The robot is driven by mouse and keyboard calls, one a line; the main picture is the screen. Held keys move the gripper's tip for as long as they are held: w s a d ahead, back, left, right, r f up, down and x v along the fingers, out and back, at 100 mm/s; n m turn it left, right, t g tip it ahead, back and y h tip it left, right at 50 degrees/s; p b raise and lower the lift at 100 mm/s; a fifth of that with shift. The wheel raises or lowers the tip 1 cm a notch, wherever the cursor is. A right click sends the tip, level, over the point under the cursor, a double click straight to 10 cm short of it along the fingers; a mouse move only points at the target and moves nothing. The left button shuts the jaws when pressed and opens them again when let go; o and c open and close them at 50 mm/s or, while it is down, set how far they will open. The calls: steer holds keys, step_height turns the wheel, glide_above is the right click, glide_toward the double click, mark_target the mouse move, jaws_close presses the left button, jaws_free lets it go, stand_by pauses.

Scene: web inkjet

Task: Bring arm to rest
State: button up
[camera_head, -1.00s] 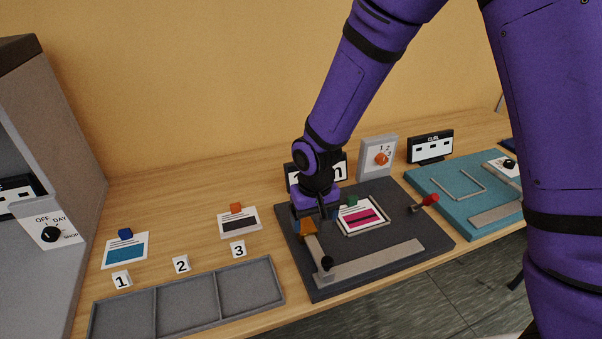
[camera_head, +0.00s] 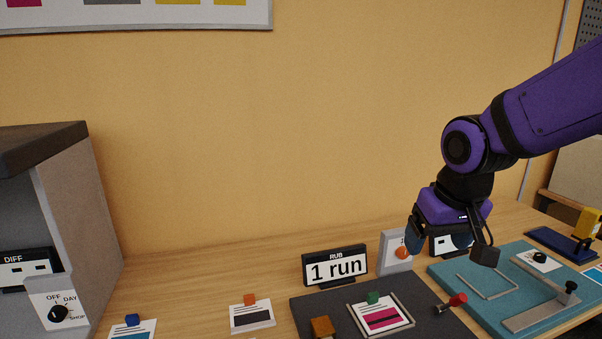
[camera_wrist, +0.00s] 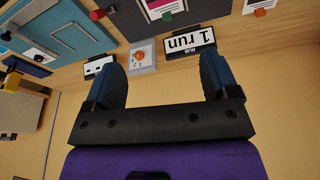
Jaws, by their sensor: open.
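My gripper (camera_head: 450,246) hangs at the right in the head view, in front of the back wall and above the teal board. In the wrist view my gripper (camera_wrist: 160,82) shows its two blue-padded fingers wide apart with nothing between them. My purple arm reaches in from the right edge and bends down at the wrist. The gripper partly covers a small black display (camera_head: 437,246) behind it.
A dark board (camera_head: 325,302) holds a magenta-striped card (camera_head: 384,319). The teal board (camera_head: 450,276) lies right. A grey cabinet (camera_head: 88,200) stands left. The wall space at centre is clear.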

steer(key=s+d+r+t, duration=0.1)
steer(key=s+d+r, duration=0.3)
steer(key=s, duration=0.3)
steer(key=s+d+r+m+t, duration=0.1)
steer(key=s+d+r, duration=0.3)
steer(key=s, duration=0.2)
steer(key=shift+s, duration=0.35)
steer(key=shift+c, duration=0.3)
stand_by(0.9)
